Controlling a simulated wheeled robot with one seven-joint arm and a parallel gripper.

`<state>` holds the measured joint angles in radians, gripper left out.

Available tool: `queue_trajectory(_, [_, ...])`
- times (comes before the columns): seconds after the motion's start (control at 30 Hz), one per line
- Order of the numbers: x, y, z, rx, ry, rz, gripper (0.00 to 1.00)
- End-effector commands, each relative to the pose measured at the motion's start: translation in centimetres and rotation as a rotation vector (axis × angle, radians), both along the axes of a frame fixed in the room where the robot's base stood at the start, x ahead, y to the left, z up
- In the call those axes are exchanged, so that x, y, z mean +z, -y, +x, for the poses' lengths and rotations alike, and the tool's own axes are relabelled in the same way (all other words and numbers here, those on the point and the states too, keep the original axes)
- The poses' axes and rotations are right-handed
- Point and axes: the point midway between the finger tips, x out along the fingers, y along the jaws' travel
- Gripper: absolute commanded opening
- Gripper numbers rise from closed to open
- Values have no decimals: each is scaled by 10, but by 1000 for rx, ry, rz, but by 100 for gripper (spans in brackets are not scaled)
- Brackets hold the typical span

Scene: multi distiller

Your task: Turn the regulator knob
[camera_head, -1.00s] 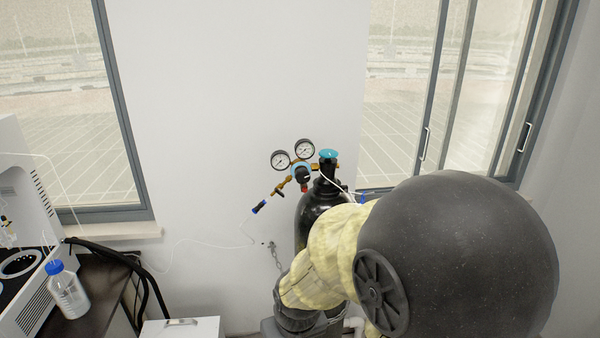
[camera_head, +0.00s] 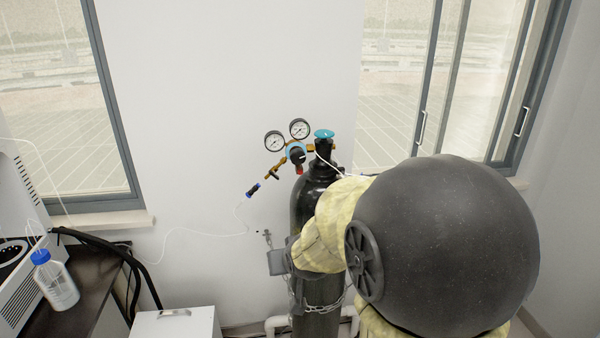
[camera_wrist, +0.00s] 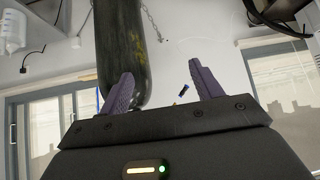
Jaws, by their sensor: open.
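The regulator (camera_head: 293,149) sits at the top of a dark gas cylinder (camera_head: 304,208) in the head view. My arm covers part of the cylinder's right side. I cannot make out my gripper in the head view. In the wrist view my gripper (camera_wrist: 163,87) is open, its two purple-grey fingers apart with nothing between them. The cylinder (camera_wrist: 120,40) shows behind the left finger. The knob cannot be made out there.
A chain (camera_head: 322,307) goes round the lower cylinder. A thin white hose (camera_head: 205,233) runs left along the wall. A bench at left holds a blue-capped bottle (camera_head: 56,280) and a white instrument. A white box (camera_head: 176,325) stands low in front. Windows flank the wall.

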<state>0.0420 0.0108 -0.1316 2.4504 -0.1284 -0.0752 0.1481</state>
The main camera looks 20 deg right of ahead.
Motion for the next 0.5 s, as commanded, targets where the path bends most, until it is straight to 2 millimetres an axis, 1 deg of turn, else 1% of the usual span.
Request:
queue_trajectory(0.03, [-3, 12, 19, -21, 106, -8, 65])
queue_trajectory(0.07, [5, 21, 29, -36, 173, -11, 65])
queue_trajectory(0.1, [15, 33, 41, -55, 261, -17, 65])
queue_trajectory(0.17, [32, 51, 56, -77, 391, -26, 65])
queue_trajectory(0.2, [44, 62, 63, -88, 476, -31, 65])
queue_trajectory(0.3, [72, 84, 74, -97, 652, -44, 65])
queue_trajectory(0.4, [93, 95, 77, -95, 767, -52, 65])
queue_trajectory(0.5, [105, 100, 77, -91, 817, -54, 65])
